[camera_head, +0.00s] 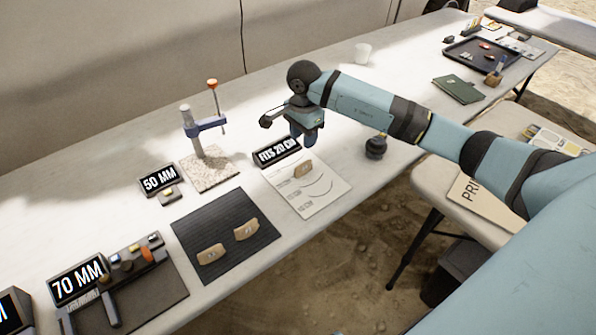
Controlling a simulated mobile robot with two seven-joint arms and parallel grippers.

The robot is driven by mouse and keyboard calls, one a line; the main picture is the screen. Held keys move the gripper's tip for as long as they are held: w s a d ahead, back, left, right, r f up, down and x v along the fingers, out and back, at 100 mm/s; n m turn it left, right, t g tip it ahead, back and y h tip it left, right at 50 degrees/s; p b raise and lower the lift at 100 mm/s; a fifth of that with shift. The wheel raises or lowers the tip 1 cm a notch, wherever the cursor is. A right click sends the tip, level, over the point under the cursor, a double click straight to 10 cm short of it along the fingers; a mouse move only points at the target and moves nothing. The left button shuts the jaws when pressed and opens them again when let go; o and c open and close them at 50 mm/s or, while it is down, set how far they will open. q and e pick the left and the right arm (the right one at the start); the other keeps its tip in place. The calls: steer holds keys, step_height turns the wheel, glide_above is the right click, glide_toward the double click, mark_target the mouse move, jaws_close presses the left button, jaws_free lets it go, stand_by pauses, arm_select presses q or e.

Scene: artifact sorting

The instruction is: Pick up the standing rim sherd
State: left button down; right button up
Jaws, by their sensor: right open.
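A small tan rim sherd (303,168) stands on the white rim chart (318,195) printed with curved lines, close in front of the "FITS 20 CM" sign (277,152). My right gripper (306,138) hangs down just behind and above the sherd and the sign, with its fingers pointing down. The gripper is open, and I see nothing between its fingers. The fingertips are small and partly dark in this view. My left gripper is not in view.
Two tan sherds (246,229) lie on a dark ribbed mat (225,215) front left of the chart. A stand with a red-topped post (213,100) rises to the left. A small black object (376,147) sits right of my gripper. The back of the table is mostly clear.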

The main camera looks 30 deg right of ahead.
mark_target(305, 164)
step_height(305, 164, down, 6)
steer(key=shift+r, duration=0.25)
steer(key=f, duration=0.5)
steer(key=shift+s+d+b, duration=0.1)
steer(key=shift+d+b, duration=0.15)
steer(key=shift+b, duration=0.05)
jaws_close()
